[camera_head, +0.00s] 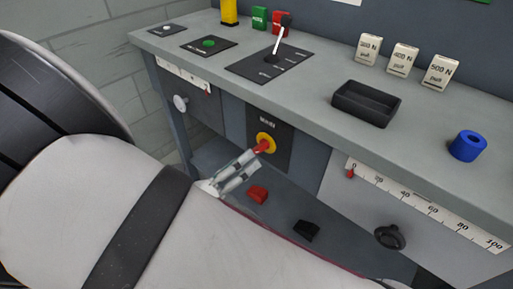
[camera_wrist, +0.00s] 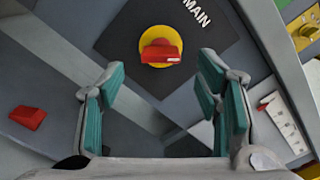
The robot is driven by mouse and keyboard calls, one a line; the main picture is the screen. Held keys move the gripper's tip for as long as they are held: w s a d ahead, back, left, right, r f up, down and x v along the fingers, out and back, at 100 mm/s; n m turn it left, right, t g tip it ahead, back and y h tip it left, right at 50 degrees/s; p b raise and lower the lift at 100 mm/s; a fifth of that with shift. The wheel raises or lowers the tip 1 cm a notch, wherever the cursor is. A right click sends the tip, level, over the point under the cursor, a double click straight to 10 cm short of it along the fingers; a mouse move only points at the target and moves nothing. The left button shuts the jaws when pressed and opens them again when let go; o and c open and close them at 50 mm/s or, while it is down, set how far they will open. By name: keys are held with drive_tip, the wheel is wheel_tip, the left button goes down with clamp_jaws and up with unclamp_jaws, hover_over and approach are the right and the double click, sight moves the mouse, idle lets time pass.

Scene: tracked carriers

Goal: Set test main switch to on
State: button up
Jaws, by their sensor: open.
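The main switch is a red handle on a yellow disc (camera_head: 265,139), set in a dark plate (camera_head: 284,150) on the bench's front. In the wrist view the red handle (camera_wrist: 160,51) lies crosswise on the yellow disc, with a small white mark near its right end. The word MAIN (camera_wrist: 196,12) is printed above right of it. My gripper (camera_head: 243,166) is just in front of the switch. In the wrist view my gripper (camera_wrist: 162,72) is open and empty, one finger on each side below the handle. The handle appears ahead of the fingertips; contact is not visible.
A lever (camera_head: 281,38) on a dark plate and a black tray (camera_head: 366,104) stand on the bench top. A blue ring (camera_head: 468,146) sits at right. Below are a red block (camera_head: 258,194), a black block (camera_head: 306,230), a scale (camera_head: 430,206) and a black knob (camera_head: 390,237).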

sight(256, 148)
drive_tip(key=b+x, duration=0.1)
drive_tip(key=x, duration=0.5)
drive_tip(key=c, duration=1.2)
